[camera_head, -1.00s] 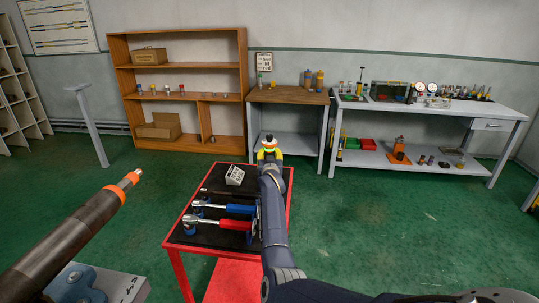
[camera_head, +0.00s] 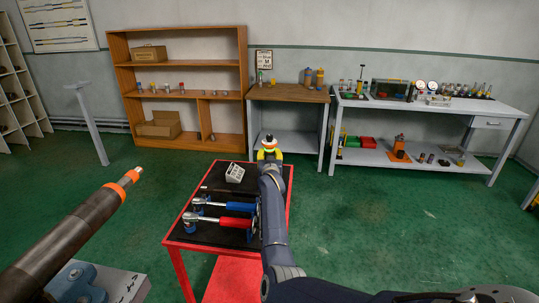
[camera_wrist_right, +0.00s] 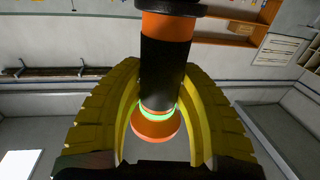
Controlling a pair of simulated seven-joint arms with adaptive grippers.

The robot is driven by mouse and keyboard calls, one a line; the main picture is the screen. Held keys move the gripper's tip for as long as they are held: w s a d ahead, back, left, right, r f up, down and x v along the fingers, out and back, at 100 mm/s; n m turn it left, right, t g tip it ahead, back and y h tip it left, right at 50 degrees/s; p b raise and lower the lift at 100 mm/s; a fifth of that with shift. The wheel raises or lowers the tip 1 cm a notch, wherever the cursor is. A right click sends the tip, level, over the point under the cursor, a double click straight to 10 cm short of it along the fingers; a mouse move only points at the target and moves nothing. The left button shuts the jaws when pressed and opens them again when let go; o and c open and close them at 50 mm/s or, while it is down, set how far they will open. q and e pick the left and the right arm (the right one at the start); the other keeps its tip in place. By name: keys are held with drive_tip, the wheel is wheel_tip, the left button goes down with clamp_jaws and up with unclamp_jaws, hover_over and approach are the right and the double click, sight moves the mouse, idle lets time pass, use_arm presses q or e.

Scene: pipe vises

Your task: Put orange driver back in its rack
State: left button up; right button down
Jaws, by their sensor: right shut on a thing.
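My right gripper (camera_head: 268,152) is at the far right corner of the red cart, above its top. Its yellow fingers are shut on the orange driver (camera_head: 268,140). In the right wrist view the fingers (camera_wrist_right: 155,120) close around the driver's black and orange handle (camera_wrist_right: 165,60), with a glowing green ring near its flared orange end. A small pale grey block with openings (camera_head: 235,175) sits on the cart to the left of the gripper; it may be the rack, but I cannot tell. My left gripper is not in view.
The red cart (camera_head: 174,238) carries a blue-handled tool (camera_head: 230,207) and a red-handled tool (camera_head: 228,221) on its black top. A dark pipe with orange bands (camera_head: 75,230) is at the left front. A wooden shelf (camera_head: 178,65) and benches stand against the back wall.

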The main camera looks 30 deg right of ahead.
drive_tip(key=shift+f, duration=0.2)
idle(0.6)
drive_tip(key=c, duration=0.9)
unclamp_jaws()
drive_tip(key=shift+f, duration=0.1)
drive_tip(key=shift+o, duration=0.2)
drive_tip(key=shift+f, duration=0.2)
drive_tip(key=v, duration=1.2)
drive_tip(key=shift+r, duration=0.15)
